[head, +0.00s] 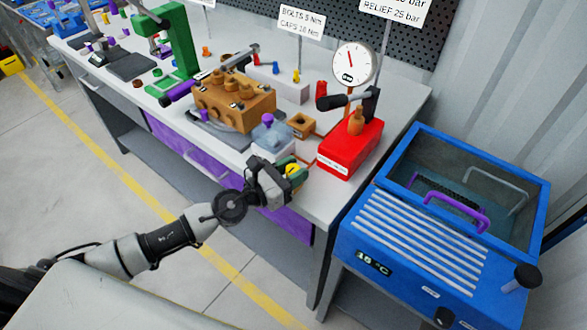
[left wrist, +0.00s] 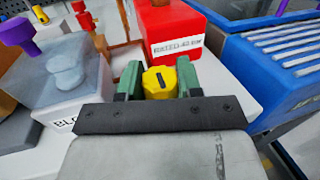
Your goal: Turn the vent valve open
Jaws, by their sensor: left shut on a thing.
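The vent valve appears as a yellow knob (left wrist: 160,84) with a dark slot on top, low in front of the red pump box. In the head view the yellow knob (head: 291,169) shows partly behind my left gripper (head: 290,180). In the left wrist view my left gripper (left wrist: 160,82) has its green fingers on both sides of the knob and is shut on it. The slot's turn angle is hard to judge. My right gripper is in neither view.
The red box (head: 350,149) with a pump handle and a round gauge (head: 353,63) stands just behind. A grey block (head: 273,134) and an orange pump body (head: 235,100) sit to the left. A blue chiller tank (head: 420,240) stands right of the bench edge.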

